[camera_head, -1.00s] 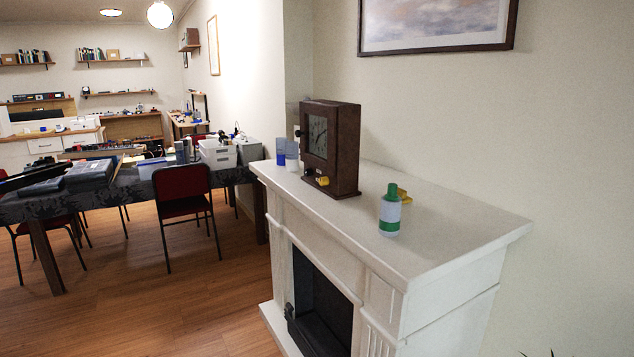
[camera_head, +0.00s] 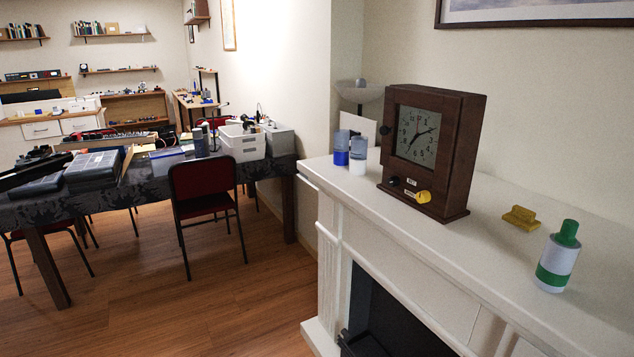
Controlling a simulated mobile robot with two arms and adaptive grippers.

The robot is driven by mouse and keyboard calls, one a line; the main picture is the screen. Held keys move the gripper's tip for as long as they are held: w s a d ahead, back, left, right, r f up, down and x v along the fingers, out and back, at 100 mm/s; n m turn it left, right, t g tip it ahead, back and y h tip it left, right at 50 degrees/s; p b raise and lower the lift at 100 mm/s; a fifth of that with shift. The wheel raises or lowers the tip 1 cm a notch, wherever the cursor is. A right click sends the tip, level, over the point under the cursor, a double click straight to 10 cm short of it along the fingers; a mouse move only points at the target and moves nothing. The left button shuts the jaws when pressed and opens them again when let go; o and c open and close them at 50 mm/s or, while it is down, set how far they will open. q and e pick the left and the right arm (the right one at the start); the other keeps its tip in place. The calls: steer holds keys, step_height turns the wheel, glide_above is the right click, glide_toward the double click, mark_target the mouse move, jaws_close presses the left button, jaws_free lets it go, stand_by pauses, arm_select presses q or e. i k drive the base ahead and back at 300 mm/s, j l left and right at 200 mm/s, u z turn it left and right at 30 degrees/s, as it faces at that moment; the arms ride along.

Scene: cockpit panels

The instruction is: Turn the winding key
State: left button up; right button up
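A dark brown wooden clock (camera_head: 431,152) stands upright on the white mantel, its pale dial facing left and toward me. A yellow knob-like piece (camera_head: 423,196), which may be the winding key, sticks out low on its front at the right. A black knob (camera_head: 395,181) is to its left, with small labels between them. Another dark knob (camera_head: 384,130) is on the clock's left side. A separate yellow piece (camera_head: 519,217) lies on the mantel to the right of the clock.
A white bottle with green cap (camera_head: 558,258) stands at the mantel's (camera_head: 395,220) right. Two small blue and white containers (camera_head: 349,150) stand left of the clock. A red chair (camera_head: 205,187) and cluttered table are at left. A dark elongated shape (camera_head: 30,174) enters at the left edge.

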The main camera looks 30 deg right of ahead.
mark_target(424, 196)
steer(key=i+j+z, duration=0.15)
steer(key=i, duration=0.3)
steer(key=i+z, duration=0.15)
steer(key=i, duration=0.3)
steer(key=i+j+z, duration=0.1)
steer(key=i+j, duration=0.15)
steer(key=i, duration=0.15)
